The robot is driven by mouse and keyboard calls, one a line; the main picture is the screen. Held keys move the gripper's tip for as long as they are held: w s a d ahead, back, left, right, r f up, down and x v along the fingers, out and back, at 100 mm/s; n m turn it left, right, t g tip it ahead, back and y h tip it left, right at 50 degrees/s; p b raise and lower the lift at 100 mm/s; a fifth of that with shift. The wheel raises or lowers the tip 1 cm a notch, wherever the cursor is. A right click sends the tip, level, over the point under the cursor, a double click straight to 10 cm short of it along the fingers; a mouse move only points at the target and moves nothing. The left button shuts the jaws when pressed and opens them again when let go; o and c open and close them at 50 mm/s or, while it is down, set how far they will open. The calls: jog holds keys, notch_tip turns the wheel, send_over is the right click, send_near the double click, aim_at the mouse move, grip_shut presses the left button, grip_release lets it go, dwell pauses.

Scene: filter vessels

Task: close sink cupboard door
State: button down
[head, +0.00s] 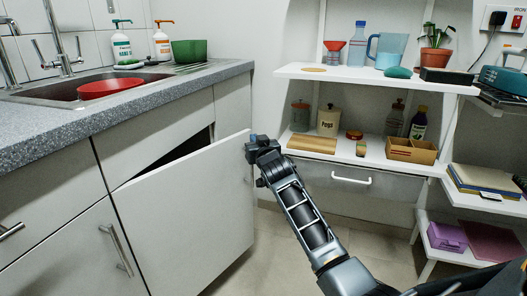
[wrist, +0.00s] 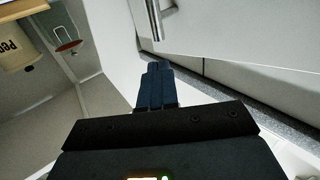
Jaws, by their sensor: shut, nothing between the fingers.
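The sink cupboard door (head: 190,215) is a pale flat panel below the sink counter in the head view. It stands partly open, with a dark gap (head: 175,155) above it that widens to the right. Its free edge is at the right. My gripper (head: 254,147) is shut and empty at the upper right corner of the door; I cannot tell whether it touches. In the wrist view the shut fingers (wrist: 157,88) point toward a pale panel (wrist: 240,30) with a metal bar handle (wrist: 155,18). I cannot tell which front that panel is.
The speckled counter (head: 160,98) holds a sink with a red bowl (head: 110,86). A neighbouring front with a bar handle (head: 118,250) is at left. Loaded shelves (head: 375,75) and a drawer (head: 355,185) stand at right. Some floor (head: 275,245) is clear beside the door.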

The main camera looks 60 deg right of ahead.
aim_at(235, 135)
jog(key=shift+n+t+y, duration=0.6)
jog(key=shift+n+y, duration=0.1)
jog(key=shift+y, duration=0.2)
jog(key=w, duration=0.3)
jog(key=w+b, duration=0.1)
jog(key=w, duration=0.3)
jog(key=w+d+b, duration=0.1)
jog(key=w, duration=0.2)
jog(key=shift+w, duration=0.35)
jog(key=shift+w+a+n+t+y+b, duration=0.1)
jog(key=shift+w+n+t+y+b, duration=0.15)
jog(key=shift+w, duration=0.45)
jog(key=shift+w+a+n+t+y+b, duration=0.15)
jog(key=shift+w+y, duration=0.2)
jog(key=shift+w, duration=0.3)
